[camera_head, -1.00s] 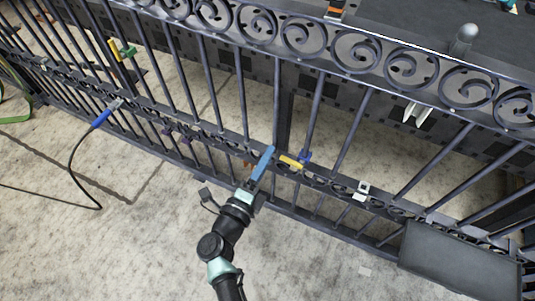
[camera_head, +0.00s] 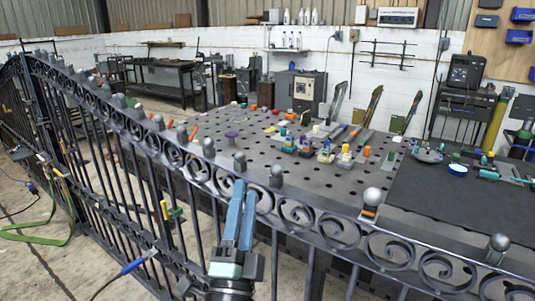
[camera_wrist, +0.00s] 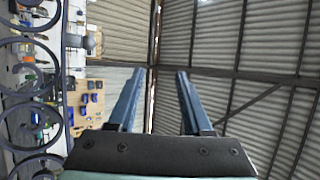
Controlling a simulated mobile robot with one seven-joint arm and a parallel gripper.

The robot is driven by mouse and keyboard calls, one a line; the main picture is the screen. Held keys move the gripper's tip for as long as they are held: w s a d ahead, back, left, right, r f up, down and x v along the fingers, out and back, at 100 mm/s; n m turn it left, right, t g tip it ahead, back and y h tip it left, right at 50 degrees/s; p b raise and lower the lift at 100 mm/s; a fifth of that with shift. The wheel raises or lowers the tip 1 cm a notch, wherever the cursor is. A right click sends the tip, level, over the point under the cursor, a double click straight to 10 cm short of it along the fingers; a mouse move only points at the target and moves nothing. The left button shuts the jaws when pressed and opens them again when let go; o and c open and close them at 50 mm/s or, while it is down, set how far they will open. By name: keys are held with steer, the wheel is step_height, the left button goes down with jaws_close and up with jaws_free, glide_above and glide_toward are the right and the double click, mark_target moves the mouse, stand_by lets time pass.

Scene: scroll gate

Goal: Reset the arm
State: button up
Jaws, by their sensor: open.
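My gripper (camera_head: 240,214) is raised upright in front of the dark scroll gate (camera_head: 215,172), near its top rail, in the head view. Its two blue fingers point upward. In the wrist view my gripper (camera_wrist: 155,82) shows its fingers well apart with nothing between them. Past the fingers, the wrist view shows the corrugated wall or ceiling. The gate's scrolls (camera_wrist: 28,100) run along the left edge of that view, beside the fingers. I cannot tell whether the gripper touches the gate.
Behind the gate stands a perforated metal table (camera_head: 300,175) with clamps and small tools. A dark mat (camera_head: 450,205) covers its right part. A blue-handled tool (camera_head: 133,265) with a cable is at the gate's lower left. A green strap (camera_head: 45,228) lies at far left.

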steer(key=s+a+r+n+t+y+p, duration=0.1)
steer(key=s+r+n+y, duration=0.1)
steer(key=r+n, duration=0.35)
steer(key=s+r+n+t+y+p, duration=0.1)
steer(key=s+r+n+y, duration=0.15)
steer(key=r, duration=0.65)
steer(key=s+a+r+n+y+p, duration=0.1)
steer(key=r+n+y, duration=0.15)
steer(key=r, duration=0.45)
steer(key=s+d+r+n+t+h+p, duration=0.1)
steer(key=s+d+r+n+h, duration=0.3)
steer(key=s+r, duration=0.8)
steer(key=shift+d+r+n+p, duration=0.65)
steer(key=shift+d+r+n, duration=0.2)
steer(key=shift+r+n, duration=0.1)
